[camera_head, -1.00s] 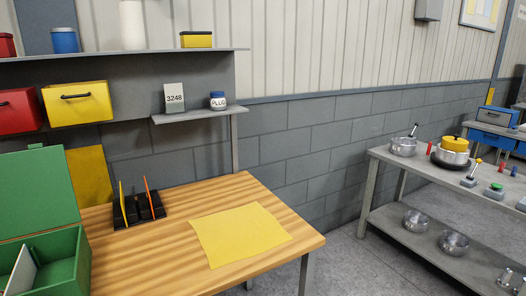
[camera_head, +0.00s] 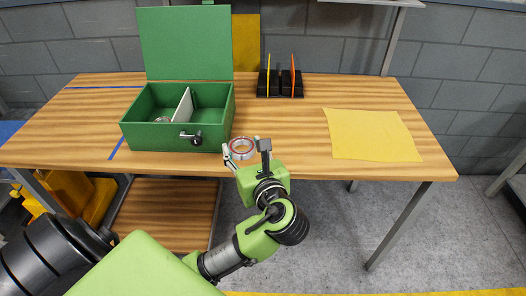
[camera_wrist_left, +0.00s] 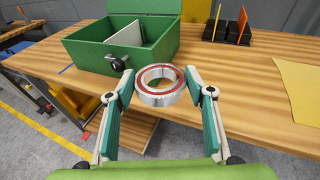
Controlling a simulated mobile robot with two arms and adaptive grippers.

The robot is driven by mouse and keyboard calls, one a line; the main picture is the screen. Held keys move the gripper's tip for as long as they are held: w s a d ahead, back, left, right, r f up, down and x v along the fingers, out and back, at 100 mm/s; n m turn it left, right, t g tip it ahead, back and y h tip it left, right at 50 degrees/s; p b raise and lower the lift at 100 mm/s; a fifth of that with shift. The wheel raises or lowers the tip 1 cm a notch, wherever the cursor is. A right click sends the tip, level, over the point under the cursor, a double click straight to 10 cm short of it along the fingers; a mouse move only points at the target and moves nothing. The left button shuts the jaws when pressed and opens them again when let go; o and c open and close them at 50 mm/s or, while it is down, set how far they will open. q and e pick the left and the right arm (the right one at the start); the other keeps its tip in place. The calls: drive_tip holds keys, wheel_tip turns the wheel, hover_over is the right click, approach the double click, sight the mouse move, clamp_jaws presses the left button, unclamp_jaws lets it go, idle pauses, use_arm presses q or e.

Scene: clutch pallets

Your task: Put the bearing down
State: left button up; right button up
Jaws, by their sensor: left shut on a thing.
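The bearing (camera_head: 241,157) is a silver ring with a red inner band. It is at the table's front edge, just right of the green box, and shows as a ring in the left wrist view (camera_wrist_left: 158,98). My left gripper (camera_head: 246,150) is shut on it, one finger on each side, as the left wrist view shows (camera_wrist_left: 160,82). I cannot tell whether the bearing touches the wooden table (camera_head: 300,135). My right gripper is not in view.
The open green box (camera_head: 160,137) has a latch on its front and a white divider inside. A black rack (camera_head: 280,90) holds a yellow and an orange plate. A yellow sheet (camera_head: 372,135) lies at the right. Bare wood lies between them.

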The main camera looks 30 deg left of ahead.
use_arm(q)
drive_tip(key=w+a+f, duration=0.1)
drive_tip(key=w+f, duration=0.2)
drive_tip(key=w, duration=0.1)
drive_tip(key=w+f, duration=0.2)
drive_tip(key=w, duration=0.2)
drive_tip(key=w+a+f, duration=0.1)
drive_tip(key=w+f, duration=0.2)
drive_tip(key=w, duration=0.1)
drive_tip(key=shift+w+a+f, duration=0.3)
drive_tip(key=shift+w, duration=0.05)
drive_tip(key=shift+w+f, duration=0.15)
drive_tip(key=shift+f, duration=0.1)
drive_tip(key=shift+w+a+f, duration=0.1)
drive_tip(key=shift+w+f, duration=0.1)
drive_tip(key=shift+f, duration=0.4)
drive_tip(key=shift+w+a+f, duration=0.1)
drive_tip(key=shift+w+f, duration=0.05)
drive_tip(key=shift+f, duration=0.45)
drive_tip(key=shift+d+f+p, duration=0.1)
drive_tip(key=shift+p, duration=0.3)
drive_tip(key=shift+f, duration=0.45)
